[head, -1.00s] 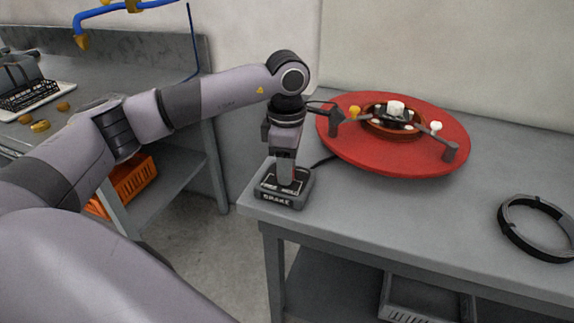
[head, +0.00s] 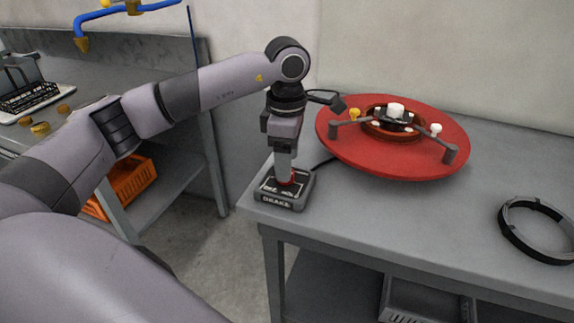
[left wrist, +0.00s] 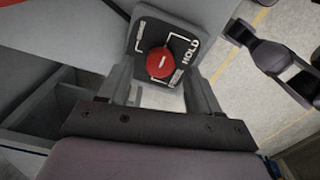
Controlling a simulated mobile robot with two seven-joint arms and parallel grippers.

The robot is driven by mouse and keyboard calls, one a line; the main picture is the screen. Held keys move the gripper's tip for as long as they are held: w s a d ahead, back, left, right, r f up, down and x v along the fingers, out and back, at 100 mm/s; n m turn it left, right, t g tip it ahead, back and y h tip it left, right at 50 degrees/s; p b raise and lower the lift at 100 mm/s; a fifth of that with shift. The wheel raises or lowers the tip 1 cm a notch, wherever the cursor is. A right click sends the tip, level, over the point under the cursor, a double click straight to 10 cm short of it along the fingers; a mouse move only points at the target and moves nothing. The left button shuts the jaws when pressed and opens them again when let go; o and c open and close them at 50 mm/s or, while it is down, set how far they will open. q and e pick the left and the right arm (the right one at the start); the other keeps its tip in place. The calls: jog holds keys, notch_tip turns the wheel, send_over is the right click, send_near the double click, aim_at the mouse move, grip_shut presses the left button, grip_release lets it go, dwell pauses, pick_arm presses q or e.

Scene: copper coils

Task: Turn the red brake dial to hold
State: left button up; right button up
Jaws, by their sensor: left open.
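The brake box (head: 283,202), dark grey and labelled BRAKE, sits at the near left corner of the grey table. The red dial (head: 291,182) on its top is partly hidden by my left gripper (head: 284,174), which points down from just above. In the left wrist view, the round red dial (left wrist: 160,62) carries a short white mark. HOLD is printed to its right on the dark plate (left wrist: 143,45), with white lines and smaller lettering around. My left gripper (left wrist: 157,80) is open, its fingers apart on either side below the dial. My right gripper is out of view.
A red dished disc (head: 345,148) with a copper-coloured coil (head: 372,131) stands behind the box to the right. A black ring (head: 536,230) lies at the far right. The table between them is clear. Another bench with an orange crate (head: 128,185) is at left.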

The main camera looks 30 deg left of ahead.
pick_arm(q)
notch_tip(320, 180, up, 5)
jog(key=shift+f, duration=0.1)
dwell(0.7)
